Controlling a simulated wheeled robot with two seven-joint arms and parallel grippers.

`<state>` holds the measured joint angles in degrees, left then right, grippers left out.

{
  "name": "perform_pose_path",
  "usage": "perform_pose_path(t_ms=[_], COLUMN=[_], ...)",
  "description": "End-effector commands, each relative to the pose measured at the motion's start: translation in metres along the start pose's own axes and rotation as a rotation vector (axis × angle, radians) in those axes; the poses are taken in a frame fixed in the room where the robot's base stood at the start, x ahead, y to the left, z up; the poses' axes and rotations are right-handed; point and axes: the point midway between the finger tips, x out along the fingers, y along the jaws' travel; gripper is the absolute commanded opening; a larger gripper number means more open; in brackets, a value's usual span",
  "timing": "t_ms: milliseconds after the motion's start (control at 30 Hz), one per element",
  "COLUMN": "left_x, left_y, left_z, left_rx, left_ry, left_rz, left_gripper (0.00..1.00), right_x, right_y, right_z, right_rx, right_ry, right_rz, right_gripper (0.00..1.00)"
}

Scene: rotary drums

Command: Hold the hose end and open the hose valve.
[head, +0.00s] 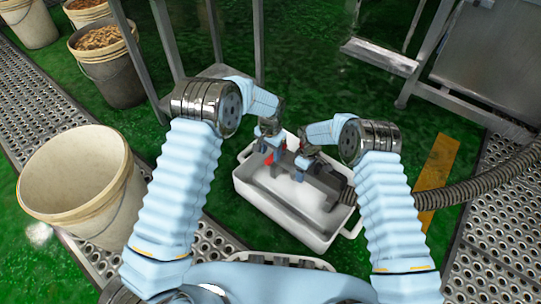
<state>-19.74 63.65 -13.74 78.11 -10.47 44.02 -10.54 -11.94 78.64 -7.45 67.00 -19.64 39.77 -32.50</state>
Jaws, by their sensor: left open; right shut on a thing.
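The ribbed grey hose (465,192) comes in from the right and runs behind my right arm to a dark hose end (327,180) over a white tub. My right gripper (302,170) is shut on the hose end. A red valve handle (269,158) shows at the left of the hose end, beside my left gripper. My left gripper (270,140) is open at the red handle. Its fingers partly hide the handle, and I cannot tell whether they touch it.
The white tub (290,222) stands on the green floor below both grippers. A large empty cream bucket (75,175) stands at the left. Filled buckets (105,65) stand at the back left. Metal frame legs (165,40) rise behind the tub, and a metal machine stands at the right.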

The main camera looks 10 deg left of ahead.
Motion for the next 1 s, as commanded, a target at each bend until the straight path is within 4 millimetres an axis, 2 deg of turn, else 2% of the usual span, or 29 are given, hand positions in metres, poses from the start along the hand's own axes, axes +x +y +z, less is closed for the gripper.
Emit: perform_pose_path(t_ms=[100, 200, 500, 567, 833, 1000], left_x=[0.017, 0.024, 0.027, 0.027, 0.027, 0.027], left_y=[0.0, 0.0, 0.0, 0.0, 0.0, 0.0], left_z=[0.0, 0.0, 0.0, 0.0, 0.0, 0.0], left_rx=[0.0, 0.0, 0.001, 0.001, 0.001, 0.001], left_ry=[-0.001, 0.0, 0.001, 0.001, 0.001, 0.001], left_rz=[0.0, 0.0, 0.0, 0.0, 0.0, 0.0], left_gripper=[0.49, 0.49, 0.49, 0.41, 0.0, 0.0], right_x=[0.003, 0.003, 0.003, 0.003, 0.003, 0.003], right_y=[0.0, 0.0, 0.0, 0.0, 0.0, 0.0], right_z=[0.001, 0.001, 0.001, 0.001, 0.001, 0.001], right_rx=[0.0, 0.0, 0.0, 0.0, 0.0, 0.0], right_ry=[0.001, 0.0, 0.0, 0.0, 0.0, 0.0], right_rz=[0.001, 0.001, 0.0, 0.0, 0.0, 0.0], right_gripper=[0.0, 0.0, 0.0, 0.0, 0.0, 0.0])
